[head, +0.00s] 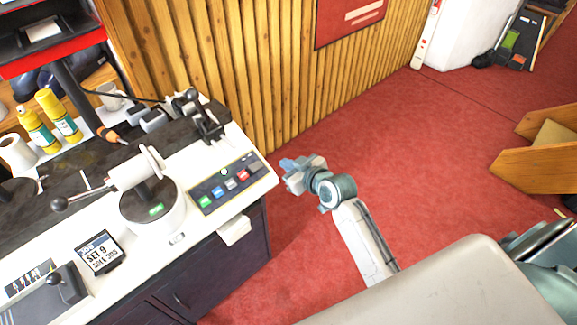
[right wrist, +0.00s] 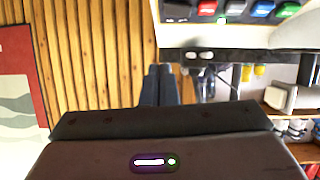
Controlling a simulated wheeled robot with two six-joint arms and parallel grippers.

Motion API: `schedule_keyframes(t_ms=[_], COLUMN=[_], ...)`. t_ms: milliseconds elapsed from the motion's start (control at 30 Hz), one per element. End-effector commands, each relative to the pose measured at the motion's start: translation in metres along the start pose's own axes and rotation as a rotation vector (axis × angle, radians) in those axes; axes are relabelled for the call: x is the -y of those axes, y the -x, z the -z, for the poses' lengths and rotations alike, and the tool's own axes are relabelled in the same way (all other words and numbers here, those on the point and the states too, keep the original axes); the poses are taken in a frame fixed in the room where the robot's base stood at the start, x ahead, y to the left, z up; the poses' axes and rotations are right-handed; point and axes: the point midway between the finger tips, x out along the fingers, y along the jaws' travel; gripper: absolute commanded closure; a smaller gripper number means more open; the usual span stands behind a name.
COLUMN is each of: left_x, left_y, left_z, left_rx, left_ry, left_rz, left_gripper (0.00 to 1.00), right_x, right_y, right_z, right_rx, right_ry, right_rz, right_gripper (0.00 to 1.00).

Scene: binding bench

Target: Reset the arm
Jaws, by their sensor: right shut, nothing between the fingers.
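My right gripper (head: 287,164) is at the end of my right arm, in the middle of the head view, above the red floor and just to the right of the bench's right end. It is shut and empty. In the right wrist view its fingers (right wrist: 168,85) are together, pointing away from the camera, below the bench's edge in the picture. It looks apart from the bench, with a small gap in the head view. My left gripper is not in view.
The binding bench (head: 215,218) fills the left, with a button panel (head: 228,183), a white lever machine (head: 150,210) and a display reading SET 9 (head: 99,252). A slatted wood wall (head: 240,60) stands behind. Red floor (head: 430,150) is clear at right, before a wooden box (head: 545,165).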

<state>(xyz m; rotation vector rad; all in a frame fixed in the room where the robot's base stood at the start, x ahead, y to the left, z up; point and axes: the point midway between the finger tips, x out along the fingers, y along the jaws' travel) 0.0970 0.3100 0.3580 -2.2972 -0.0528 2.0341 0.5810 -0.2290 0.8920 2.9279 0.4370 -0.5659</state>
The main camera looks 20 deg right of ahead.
Motion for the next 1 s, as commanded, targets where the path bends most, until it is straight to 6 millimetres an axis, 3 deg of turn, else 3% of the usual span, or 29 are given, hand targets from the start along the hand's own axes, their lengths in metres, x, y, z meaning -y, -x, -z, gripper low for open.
schedule_keyframes(t_ms=[233, 533, 633, 767, 900, 1000], left_x=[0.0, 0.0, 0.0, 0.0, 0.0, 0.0], left_y=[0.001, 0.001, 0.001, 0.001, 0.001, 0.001], left_z=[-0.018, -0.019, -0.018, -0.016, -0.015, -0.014], left_rx=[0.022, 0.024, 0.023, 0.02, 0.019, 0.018], left_ry=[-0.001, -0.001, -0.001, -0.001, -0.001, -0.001], left_rz=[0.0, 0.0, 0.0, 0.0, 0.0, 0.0], left_gripper=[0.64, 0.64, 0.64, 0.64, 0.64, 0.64], right_x=[0.0, 0.0, -0.001, -0.005, -0.006, -0.002], right_y=[0.002, 0.001, -0.003, -0.017, -0.025, -0.019], right_z=[0.0, 0.0, -0.015, -0.074, -0.178, -0.256], right_rx=[0.0, 0.001, 0.024, 0.116, 0.269, 0.381], right_ry=[0.0, -0.001, -0.012, -0.053, -0.111, -0.143], right_rz=[0.0, 0.0, -0.006, -0.032, -0.076, -0.105], right_gripper=[1.0, 1.0, 1.0, 1.0, 1.0, 1.0])
